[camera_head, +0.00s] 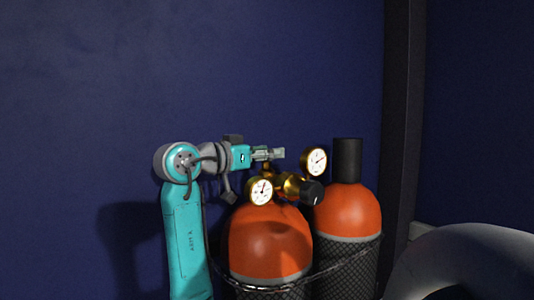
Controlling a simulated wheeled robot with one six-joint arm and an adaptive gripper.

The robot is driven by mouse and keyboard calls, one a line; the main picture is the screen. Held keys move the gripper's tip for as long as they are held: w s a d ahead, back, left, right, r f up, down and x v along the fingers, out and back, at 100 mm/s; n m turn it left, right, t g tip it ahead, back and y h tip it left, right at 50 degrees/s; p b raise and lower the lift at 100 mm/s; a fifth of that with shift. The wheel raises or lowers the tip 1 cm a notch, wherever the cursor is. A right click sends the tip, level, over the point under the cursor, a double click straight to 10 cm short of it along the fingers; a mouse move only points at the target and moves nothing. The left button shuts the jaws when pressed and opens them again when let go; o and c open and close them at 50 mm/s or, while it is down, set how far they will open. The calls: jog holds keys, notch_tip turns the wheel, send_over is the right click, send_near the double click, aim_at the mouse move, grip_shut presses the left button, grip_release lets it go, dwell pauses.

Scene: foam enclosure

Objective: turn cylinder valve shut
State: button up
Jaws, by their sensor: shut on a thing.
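The front orange gas cylinder (270,246) stands upright, with a brass regulator (286,182) on top. The regulator has a dark knob (311,193) facing front right and two white-faced gauges, a lower left one (260,191) and an upper right one (314,161). My gripper (272,153) comes in from the left, level, just above the regulator at the top of the front cylinder. It is shut on the cylinder valve. The valve's handle is hidden by the fingers, so its turn angle cannot be seen.
A second orange cylinder (347,212) with a black cap (347,161) stands close behind at right. A dark strap (333,264) runs round both. A grey curved object (465,262) fills the lower right. A dark blue wall (200,70) is behind, with a dark post (401,120) at right.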

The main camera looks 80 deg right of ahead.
jog(key=m+g+y, duration=0.6)
jog(key=y, duration=0.1)
jog(key=shift+y, duration=0.3)
dwell(0.3)
jog(key=o, duration=1.2)
jog(key=shift+r, duration=0.1)
notch_tip(320, 180, up, 10)
jog(key=shift+f, duration=0.1)
